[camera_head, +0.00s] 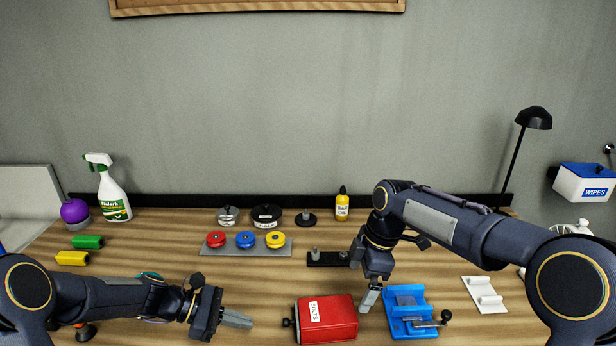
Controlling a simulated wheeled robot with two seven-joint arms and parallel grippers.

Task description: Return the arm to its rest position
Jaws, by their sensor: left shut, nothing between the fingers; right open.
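My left gripper (236,319) is shut and empty. It is low over the front of the wooden table, left of a red box (327,320) labelled "BOLTS", and apart from it. My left arm comes in from the lower left and lies low across the front. My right gripper (368,301) is open and points down between the red box and a blue vise (408,311). Nothing shows between its fingers. My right arm is raised and bent, reaching in from the right. I cannot tell whether the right fingertips touch the table or the red box.
A grey plate (286,249) with red, blue and yellow discs lies mid-table. A black plate with a peg (321,258) is beside my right arm. A spray bottle (115,194), green block (88,242) and yellow block (72,258) are left. A white rack (484,295) is right.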

